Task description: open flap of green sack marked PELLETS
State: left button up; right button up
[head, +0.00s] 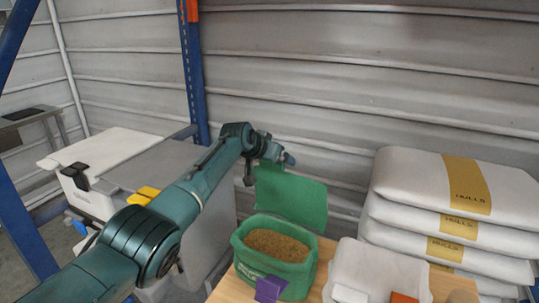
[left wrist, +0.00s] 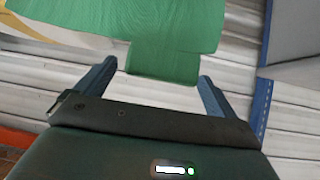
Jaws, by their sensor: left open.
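The green sack (head: 270,274) stands upright on a wooden surface in the head view, its mouth open and filled with brown granules. Its lettering is too small to read surely. Its green flap (head: 290,197) stands raised behind the mouth. My left gripper (head: 268,160) is at the flap's upper edge. In the left wrist view the flap (left wrist: 160,60) has a narrow tab that reaches between the two spread fingers of my left gripper (left wrist: 155,80). The fingers stand clear on both sides of the tab. My right gripper is not in view.
A purple tag (head: 270,289) is at the green sack's front. White HULLS sacks (head: 415,190) are stacked at right. A grey-lidded bin (head: 150,170) and blue post (head: 195,80) are at left.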

pick_arm(q)
jog(key=shift+s+a+r, duration=0.25)
jog(key=shift+s+r, duration=0.05)
jog(key=shift+r, duration=0.1)
jog(key=v, duration=1.2)
jog(key=shift+s, duration=0.15)
